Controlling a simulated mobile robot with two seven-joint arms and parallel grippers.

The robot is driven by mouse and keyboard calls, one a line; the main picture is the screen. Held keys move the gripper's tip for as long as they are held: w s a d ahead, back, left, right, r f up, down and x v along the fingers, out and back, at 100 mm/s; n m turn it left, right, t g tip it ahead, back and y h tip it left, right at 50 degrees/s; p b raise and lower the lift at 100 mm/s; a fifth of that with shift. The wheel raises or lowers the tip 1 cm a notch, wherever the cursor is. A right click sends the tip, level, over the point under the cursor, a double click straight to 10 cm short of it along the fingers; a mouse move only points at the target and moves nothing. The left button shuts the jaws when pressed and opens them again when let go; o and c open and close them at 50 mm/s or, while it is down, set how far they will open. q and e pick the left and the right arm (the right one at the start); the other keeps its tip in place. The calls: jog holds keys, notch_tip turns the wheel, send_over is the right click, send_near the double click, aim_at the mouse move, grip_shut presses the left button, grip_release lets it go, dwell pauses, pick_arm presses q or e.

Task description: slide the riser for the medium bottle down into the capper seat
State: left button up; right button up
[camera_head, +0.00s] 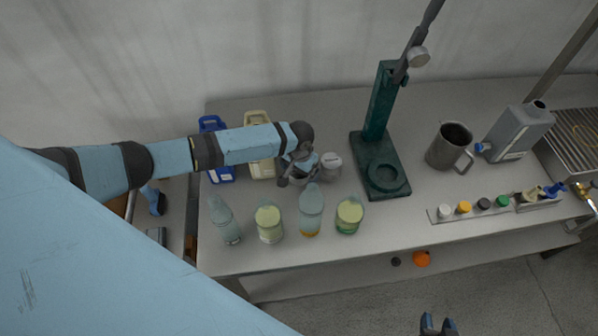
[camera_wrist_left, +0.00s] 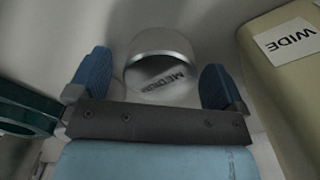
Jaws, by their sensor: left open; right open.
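The riser for the medium bottle is a short pale grey cylinder (camera_head: 331,166) standing on the bench, just right of my left gripper (camera_head: 306,168). In the left wrist view the riser (camera_wrist_left: 160,78) bears the word MEDIUM and lies between the two blue fingertips (camera_wrist_left: 155,82), with space on both sides. My left gripper is open and holds nothing. The dark green capper (camera_head: 377,125) stands to the right of the riser; its round seat (camera_head: 387,179) is empty. My right gripper (camera_head: 438,326) is open and empty at the bottom edge, in front of the bench.
Several bottles and jars (camera_head: 311,211) stand along the bench front. A beige jug (camera_head: 259,133), labelled WIDE in the left wrist view (camera_wrist_left: 290,85), and a blue one (camera_head: 213,124) stand left. A metal jug (camera_head: 448,147) and a row of caps (camera_head: 483,204) lie right of the capper.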

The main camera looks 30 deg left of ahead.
pick_arm(q)
jog(key=shift+f, duration=0.15)
jog(key=c, duration=1.1)
